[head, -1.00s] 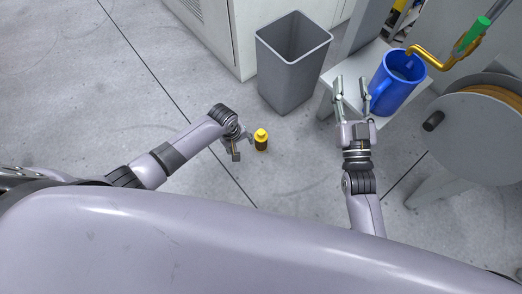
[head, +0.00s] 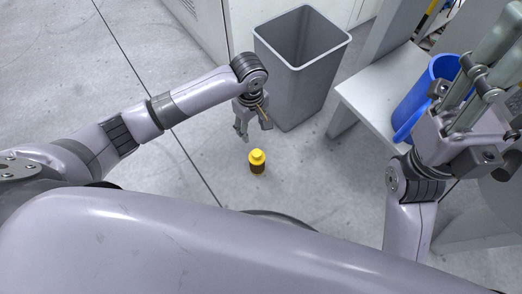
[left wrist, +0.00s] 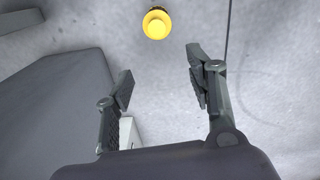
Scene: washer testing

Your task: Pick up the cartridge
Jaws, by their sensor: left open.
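The cartridge is a small upright bottle shape with a yellow top and dark band (head: 257,163), standing on the floor near the middle of the head view. In the left wrist view its round yellow top (left wrist: 156,24) shows at the top edge, beyond the fingertips. My left gripper (head: 254,131) is open and empty, above and just behind the cartridge in the head view. Its two spread fingers also show in the left wrist view (left wrist: 160,76). My right gripper (head: 490,85) is at the right, its fingers apart and pointing up, away from the cartridge.
A grey bin (head: 289,91) stands close behind my left gripper. A light grey bench (head: 370,100) with a blue jug (head: 412,112) is at the right, partly hidden by my right gripper. The floor around the cartridge is clear.

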